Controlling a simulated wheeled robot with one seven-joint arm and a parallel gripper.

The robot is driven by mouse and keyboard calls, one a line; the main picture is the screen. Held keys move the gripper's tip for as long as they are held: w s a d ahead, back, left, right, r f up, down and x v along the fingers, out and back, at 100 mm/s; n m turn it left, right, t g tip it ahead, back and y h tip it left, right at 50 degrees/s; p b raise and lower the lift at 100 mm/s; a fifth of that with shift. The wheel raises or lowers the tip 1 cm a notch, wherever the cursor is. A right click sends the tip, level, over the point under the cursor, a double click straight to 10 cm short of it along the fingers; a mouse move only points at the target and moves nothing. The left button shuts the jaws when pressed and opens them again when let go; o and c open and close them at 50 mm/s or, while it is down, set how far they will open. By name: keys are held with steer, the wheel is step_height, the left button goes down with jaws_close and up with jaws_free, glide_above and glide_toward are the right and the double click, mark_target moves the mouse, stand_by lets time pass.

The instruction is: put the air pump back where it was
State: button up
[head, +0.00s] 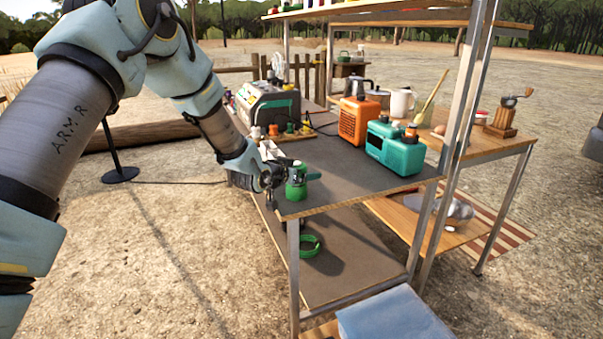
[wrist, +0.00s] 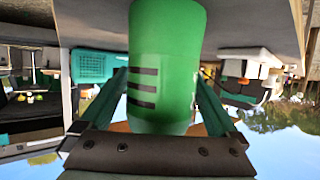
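The air pump, which I take to be the green cylinder with dark stripes and a side spout (head: 297,181), is upright at the near left corner of the dark tabletop (head: 345,178). It fills the middle of the wrist view (wrist: 165,65). My gripper (head: 283,183) reaches it from the left, and its fingers lie close along both sides of the green body, seemingly shut on it. I cannot tell whether the pump's base touches the tabletop or hangs just above it. The fingertips are partly hidden by the pump.
A grey machine (head: 268,106) and a tray of small bottles (head: 285,134) stand farther back. A metal post (head: 452,140) rises at the right. The tabletop between is clear.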

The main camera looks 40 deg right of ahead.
steer(key=shift+r, duration=0.25)
steer(key=b+v, duration=0.1)
steer(key=v, duration=1.1)
steer(key=w+a+f+n+t+y, duration=0.1)
steer(key=w+a+n+y, duration=0.4)
steer(key=a, duration=1)
steer(key=w+a+n+t+y, duration=0.15)
steer(key=w+a+y, duration=0.35)
steer(key=a, duration=1)
steer(key=s+a+n+g+y, duration=0.1)
steer(key=s+a, duration=0.4)
steer(key=a, duration=0.5)
steer(key=s+a+n+g+y, duration=0.2)
steer(key=s+a+n, duration=0.3)
steer(key=a, duration=0.6)
steer(key=shift+n+g, duration=0.65)
steer(key=shift+g, duration=0.1)
